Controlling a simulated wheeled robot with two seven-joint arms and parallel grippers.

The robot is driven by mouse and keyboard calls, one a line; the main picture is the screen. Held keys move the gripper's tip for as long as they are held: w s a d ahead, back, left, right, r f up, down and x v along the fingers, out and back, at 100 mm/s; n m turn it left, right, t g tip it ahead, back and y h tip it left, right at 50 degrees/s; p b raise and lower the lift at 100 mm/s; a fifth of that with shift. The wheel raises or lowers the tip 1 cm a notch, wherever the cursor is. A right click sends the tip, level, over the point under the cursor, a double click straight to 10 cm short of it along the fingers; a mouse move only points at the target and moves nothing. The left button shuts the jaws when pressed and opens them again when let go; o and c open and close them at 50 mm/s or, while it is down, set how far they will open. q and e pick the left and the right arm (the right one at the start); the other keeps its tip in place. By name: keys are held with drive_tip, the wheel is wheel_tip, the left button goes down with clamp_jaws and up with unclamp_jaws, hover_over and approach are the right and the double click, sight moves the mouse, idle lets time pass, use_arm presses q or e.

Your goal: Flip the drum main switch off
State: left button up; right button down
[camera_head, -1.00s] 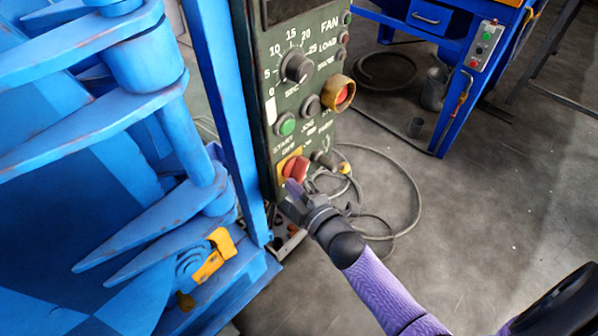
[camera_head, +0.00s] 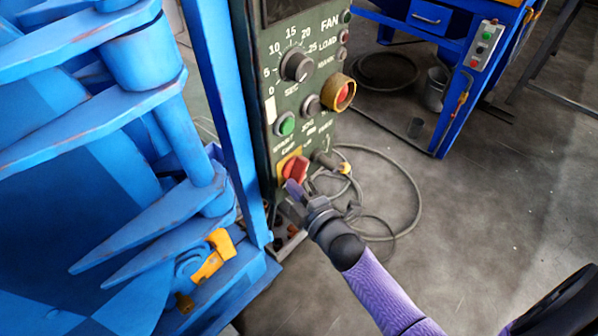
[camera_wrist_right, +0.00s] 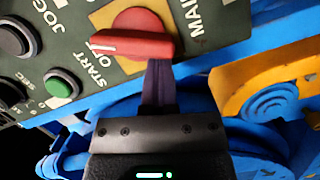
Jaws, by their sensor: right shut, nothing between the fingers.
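The main switch (camera_head: 296,169) is a red rotary handle on a yellow plate, low on the dark green control panel (camera_head: 262,140). In the right wrist view the red handle (camera_wrist_right: 135,44) lies about level across the picture. A white mark on its left end is beside partly covered letters that look like "OFF". My right gripper (camera_head: 293,189) is shut with nothing held. Its fingertips (camera_wrist_right: 156,68) are right at the lower edge of the handle in the wrist view; I cannot tell whether they touch it. My left gripper is not in view.
A green start button (camera_head: 285,124), a black dial (camera_head: 297,66) and a red button in a yellow collar (camera_head: 342,93) are on the same panel. Blue machine parts (camera_head: 150,130) stand close on the left.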

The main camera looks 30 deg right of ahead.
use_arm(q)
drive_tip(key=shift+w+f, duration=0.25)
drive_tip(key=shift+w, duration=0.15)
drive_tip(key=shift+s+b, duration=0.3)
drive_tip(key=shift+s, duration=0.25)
use_arm(e)
drive_tip(key=shift+d+f+n, duration=0.1)
drive_tip(key=shift+f+n, duration=0.05)
drive_tip(key=shift+n, duration=0.35)
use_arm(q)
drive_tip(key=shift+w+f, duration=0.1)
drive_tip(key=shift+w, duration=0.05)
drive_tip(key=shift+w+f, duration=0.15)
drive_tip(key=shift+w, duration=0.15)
